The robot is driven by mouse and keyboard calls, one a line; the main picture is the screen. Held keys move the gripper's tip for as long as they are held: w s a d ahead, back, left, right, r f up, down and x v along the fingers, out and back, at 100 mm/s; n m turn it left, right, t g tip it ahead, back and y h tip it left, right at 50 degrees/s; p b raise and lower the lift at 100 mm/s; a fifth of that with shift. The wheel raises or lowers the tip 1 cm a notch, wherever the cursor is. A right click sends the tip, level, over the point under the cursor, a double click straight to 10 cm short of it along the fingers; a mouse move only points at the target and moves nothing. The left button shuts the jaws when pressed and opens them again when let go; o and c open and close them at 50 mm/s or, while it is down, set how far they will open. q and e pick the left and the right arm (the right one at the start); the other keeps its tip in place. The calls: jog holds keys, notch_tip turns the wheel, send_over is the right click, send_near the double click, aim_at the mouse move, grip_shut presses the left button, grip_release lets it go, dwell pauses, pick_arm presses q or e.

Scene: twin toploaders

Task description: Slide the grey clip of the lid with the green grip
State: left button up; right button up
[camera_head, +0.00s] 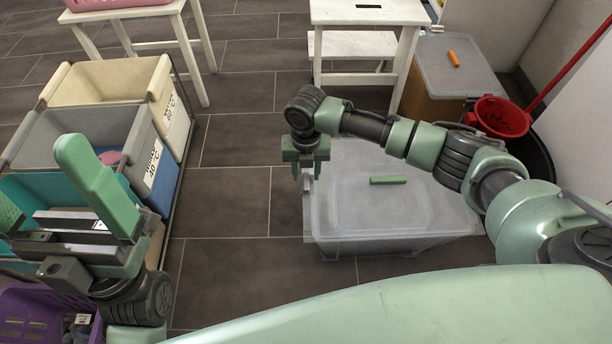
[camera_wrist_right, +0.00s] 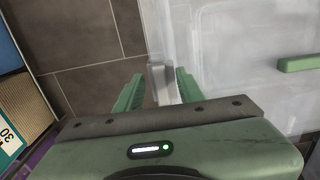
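The lid with the green grip (camera_head: 388,180) lies on a translucent grey box (camera_head: 350,243) in the middle of the head view. Its grey clip (camera_head: 308,184) shows at the left edge of the lid, partly hidden by my right gripper (camera_head: 307,172). In the right wrist view the clip (camera_wrist_right: 163,84) appears between the two green fingertips (camera_wrist_right: 158,88), with gaps on both sides. The right gripper is open and points down at the clip. I cannot tell how deep the clip sits between the fingers. My left gripper (camera_head: 55,205) is open over the bins at the left.
Laundry bins (camera_head: 105,80) stand at the left, with a purple basket (camera_head: 30,310) in front. A second box with an orange grip (camera_head: 453,58) stands at the back right, near a red bucket (camera_head: 502,118). A white step stool (camera_head: 360,45) is behind. Floor left of the box is clear.

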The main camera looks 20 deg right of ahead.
jog(key=shift+f, duration=0.4)
grip_shut()
jog(key=shift+s, duration=0.1)
dwell(1.1)
